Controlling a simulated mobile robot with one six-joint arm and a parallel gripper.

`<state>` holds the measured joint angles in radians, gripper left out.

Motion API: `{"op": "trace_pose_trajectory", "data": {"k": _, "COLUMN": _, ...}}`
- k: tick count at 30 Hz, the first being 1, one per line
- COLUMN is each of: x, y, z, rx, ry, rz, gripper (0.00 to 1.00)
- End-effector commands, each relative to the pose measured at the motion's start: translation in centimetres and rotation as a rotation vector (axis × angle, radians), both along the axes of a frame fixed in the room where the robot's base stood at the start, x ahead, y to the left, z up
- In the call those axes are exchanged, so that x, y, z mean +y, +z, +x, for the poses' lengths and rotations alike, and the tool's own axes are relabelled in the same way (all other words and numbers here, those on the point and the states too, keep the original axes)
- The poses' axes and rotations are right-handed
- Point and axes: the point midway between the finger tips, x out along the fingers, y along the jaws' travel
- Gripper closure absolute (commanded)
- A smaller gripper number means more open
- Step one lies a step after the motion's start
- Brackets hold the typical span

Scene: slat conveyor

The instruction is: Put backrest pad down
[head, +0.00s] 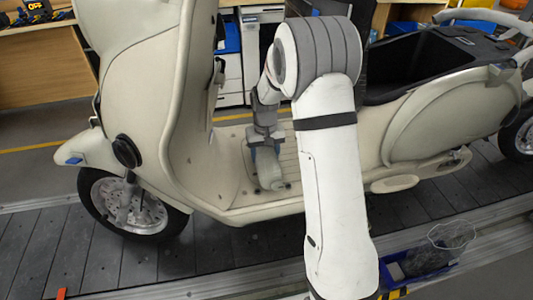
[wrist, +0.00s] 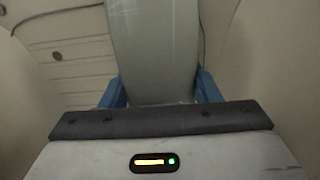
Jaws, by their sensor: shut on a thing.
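The backrest pad (wrist: 155,50) is a smooth grey piece in the middle of the wrist view, between the two blue fingers. My gripper (wrist: 162,88) is shut on it, with one finger at each side. In the head view my gripper (head: 267,160) points down over the footboard (head: 233,180) of a cream scooter, and the pad (head: 269,172) shows as a small grey shape between the fingers. The pad's lower end is close to the footboard; I cannot tell whether it touches. My forearm hides part of the footboard to the right.
The scooter's front shield (head: 150,75) rises left of my gripper, and its open seat compartment (head: 425,62) is at the right. The scooter stands on the dark slat conveyor (head: 200,250). A blue bin (head: 422,264) and a wire basket (head: 452,238) are at the lower right.

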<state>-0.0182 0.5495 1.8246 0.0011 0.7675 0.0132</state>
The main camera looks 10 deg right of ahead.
Motion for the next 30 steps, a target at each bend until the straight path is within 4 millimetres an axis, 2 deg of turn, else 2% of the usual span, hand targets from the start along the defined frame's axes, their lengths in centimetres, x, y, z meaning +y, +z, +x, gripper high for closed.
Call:
{"op": "trace_pose_trajectory", "data": {"k": 2, "x": 0.0, "y": -0.4, "z": 0.0, "rx": 0.0, "ry": 0.0, "rz": 0.0, "gripper": 0.76}}
{"op": "trace_pose_trajectory", "data": {"k": 3, "x": 0.0, "y": -0.3, "z": 0.0, "rx": 0.0, "ry": 0.0, "rz": 0.0, "gripper": 0.41}}
{"op": "trace_pose_trajectory", "data": {"k": 10, "x": -0.1, "y": -0.2, "z": 0.0, "rx": 0.0, "ry": -0.001, "rz": 0.0, "gripper": 0.22}}
{"op": "trace_pose_trajectory", "data": {"k": 20, "x": -0.1, "y": 0.4, "z": 0.0, "rx": -0.001, "ry": -0.002, "rz": 0.0, "gripper": 0.22}}
{"op": "trace_pose_trajectory", "data": {"k": 23, "x": -0.1, "y": 1.7, "z": 0.1, "rx": -0.003, "ry": -0.002, "rz": 0.0, "gripper": 0.22}}
{"op": "trace_pose_trajectory", "data": {"k": 30, "x": -0.1, "y": 6.9, "z": 0.1, "rx": -0.005, "ry": -0.002, "rz": 0.0, "gripper": 0.22}}
